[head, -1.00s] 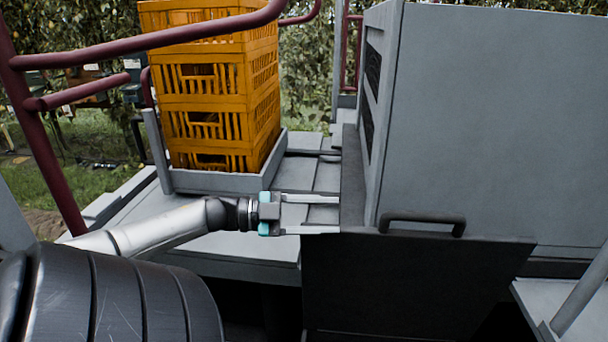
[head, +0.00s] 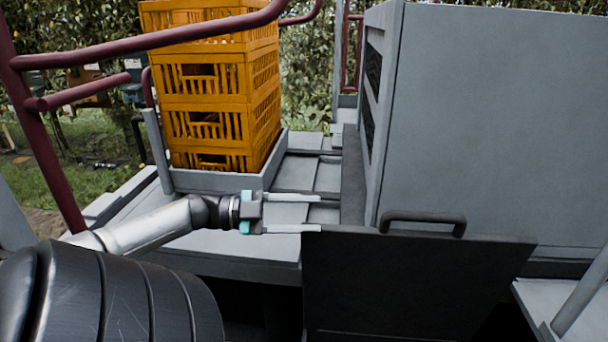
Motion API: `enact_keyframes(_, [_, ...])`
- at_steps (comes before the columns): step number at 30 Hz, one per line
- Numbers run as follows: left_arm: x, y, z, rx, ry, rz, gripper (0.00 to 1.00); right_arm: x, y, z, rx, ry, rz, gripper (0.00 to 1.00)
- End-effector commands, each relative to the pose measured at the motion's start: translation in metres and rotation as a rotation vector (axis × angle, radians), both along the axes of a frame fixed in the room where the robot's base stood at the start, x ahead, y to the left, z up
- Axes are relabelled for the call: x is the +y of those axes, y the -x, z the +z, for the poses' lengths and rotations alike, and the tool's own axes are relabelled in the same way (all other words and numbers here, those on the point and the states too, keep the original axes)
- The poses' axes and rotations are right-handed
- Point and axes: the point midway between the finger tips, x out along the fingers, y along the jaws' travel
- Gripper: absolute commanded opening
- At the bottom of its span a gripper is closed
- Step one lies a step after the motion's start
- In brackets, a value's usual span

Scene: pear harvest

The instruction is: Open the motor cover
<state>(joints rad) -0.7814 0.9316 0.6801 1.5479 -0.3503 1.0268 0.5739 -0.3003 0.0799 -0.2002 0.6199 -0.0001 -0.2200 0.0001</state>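The motor cover appears as a dark grey panel (head: 415,285) in front of the big grey housing (head: 490,130). A dark bar handle (head: 423,218) stands on its top edge. My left gripper (head: 320,213) comes in from the left, its two pale fingers spread apart with nothing between them. It is left of the handle and apart from it, with the lower fingertip close to the panel's upper left corner. My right gripper is not in view.
Stacked orange crates (head: 215,100) stand in a grey tray (head: 215,181) behind my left arm. Dark red rails (head: 130,45) cross the upper left. A grey platform (head: 240,245) lies under the gripper. A grey ledge (head: 560,305) is at the lower right.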

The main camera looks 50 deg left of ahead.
Motion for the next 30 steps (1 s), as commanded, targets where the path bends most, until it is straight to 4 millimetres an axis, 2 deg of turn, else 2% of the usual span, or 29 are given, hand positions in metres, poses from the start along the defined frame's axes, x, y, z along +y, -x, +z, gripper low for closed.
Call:
enact_keyframes(1, [0.005, 0.001, -0.005, 0.011, -0.007, 0.018, 0.55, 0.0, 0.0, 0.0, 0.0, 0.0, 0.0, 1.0])
enact_keyframes(5, [0.01, 0.007, -0.006, 0.013, -0.007, 0.02, 0.55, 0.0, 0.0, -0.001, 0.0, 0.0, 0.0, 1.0])
enact_keyframes(8, [0.017, 0.019, -0.006, 0.013, -0.007, 0.02, 0.55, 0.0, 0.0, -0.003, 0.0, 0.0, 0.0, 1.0])
enact_keyframes(21, [0.069, 0.102, 0.002, 0.005, -0.005, 0.009, 0.55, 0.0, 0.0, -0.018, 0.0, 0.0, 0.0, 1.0])
enact_keyframes(25, [0.079, 0.116, 0.003, 0.004, -0.004, 0.006, 0.55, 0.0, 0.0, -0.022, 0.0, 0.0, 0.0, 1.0])
enact_keyframes(30, [0.083, 0.125, 0.005, 0.001, -0.003, 0.001, 0.55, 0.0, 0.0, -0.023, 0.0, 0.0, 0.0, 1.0])
